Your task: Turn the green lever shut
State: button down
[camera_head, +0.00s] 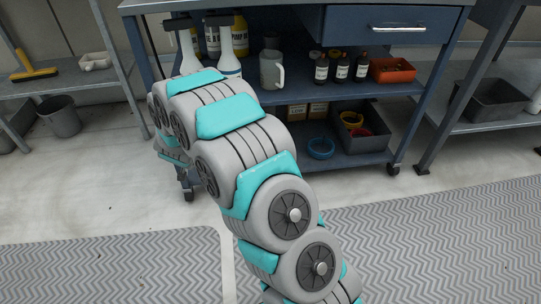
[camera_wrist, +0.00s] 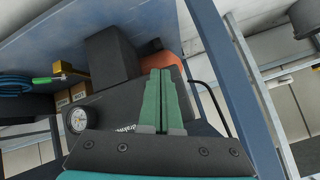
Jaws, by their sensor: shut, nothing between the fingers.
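A small green lever (camera_wrist: 44,80) shows at the left of the wrist view, beside a brass fitting (camera_wrist: 64,68). The lever lies roughly sideways in the picture, with a blue hose (camera_wrist: 14,84) just left of it. My gripper (camera_wrist: 163,74) has green fingers pressed together, with nothing between them. It is to the right of the lever and apart from it. I cannot make out the lever or my gripper in the head view, where my arm blocks part of the cart.
A dark unit with a round gauge (camera_wrist: 78,120) and a dark block (camera_wrist: 111,58) lie between fingers and lever. An orange object (camera_wrist: 157,62) is behind the fingertips. A shelf panel and post border the space.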

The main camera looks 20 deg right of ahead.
jog(key=s+d+f+m+h, duration=0.1)
jog(key=d+f+m+h, duration=0.2)
jog(key=d+f+h, duration=0.55)
jog(key=s+d+f+h+b, duration=0.1)
jog(key=s+d+f+h, duration=0.4)
jog(key=s+d, duration=0.3)
jog(key=shift+m+g, duration=0.3)
jog(key=b+x, duration=0.1)
jog(key=x, duration=1.3)
jog(key=shift+w+a+f, duration=0.1)
jog(key=shift+w, duration=0.1)
